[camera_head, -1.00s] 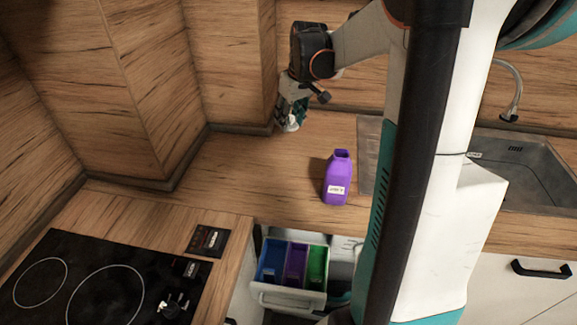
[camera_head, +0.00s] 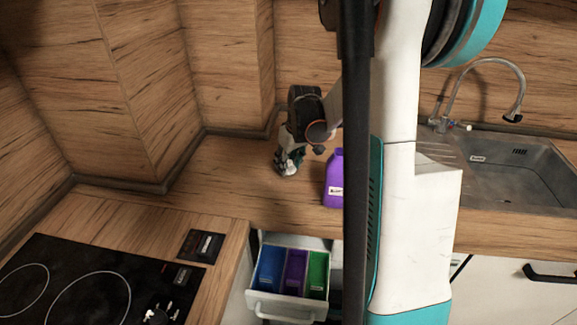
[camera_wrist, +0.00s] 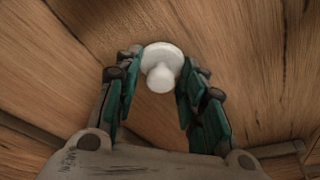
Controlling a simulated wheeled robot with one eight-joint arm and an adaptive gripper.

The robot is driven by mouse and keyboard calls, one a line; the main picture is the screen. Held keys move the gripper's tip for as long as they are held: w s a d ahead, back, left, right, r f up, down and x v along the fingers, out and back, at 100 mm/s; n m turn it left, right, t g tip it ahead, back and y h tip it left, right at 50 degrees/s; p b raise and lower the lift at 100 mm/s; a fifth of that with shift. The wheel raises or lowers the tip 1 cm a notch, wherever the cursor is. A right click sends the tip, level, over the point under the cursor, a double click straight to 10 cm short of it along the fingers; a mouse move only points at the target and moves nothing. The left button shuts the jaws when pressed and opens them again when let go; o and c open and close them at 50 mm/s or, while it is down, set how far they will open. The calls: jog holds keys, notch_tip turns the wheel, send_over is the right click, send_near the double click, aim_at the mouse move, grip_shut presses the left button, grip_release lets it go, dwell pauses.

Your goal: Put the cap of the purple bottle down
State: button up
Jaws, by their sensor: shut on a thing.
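The purple bottle (camera_head: 334,180) stands upright on the wooden counter, partly hidden behind my arm. Its top looks open and capless in the earlier view. The white cap (camera_wrist: 161,66), a disc with a round knob, is between the fingers of my gripper in the wrist view. My gripper (camera_head: 288,167) is shut on the cap, low over or at the counter, left of the bottle. I cannot tell whether the cap touches the wood.
The counter (camera_head: 225,170) is clear to the left of my gripper. A sink (camera_head: 500,200) with a tap lies right, a black hob (camera_head: 75,290) front left. Below, an open drawer (camera_head: 290,303) holds blue, purple and green bins. Wooden walls stand close behind.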

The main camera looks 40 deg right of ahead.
jog(key=shift+f, duration=0.25)
jog(key=o, duration=0.7)
jog(key=p+v, duration=0.4)
jog(key=v, duration=0.8)
jog(key=shift+r, duration=0.15)
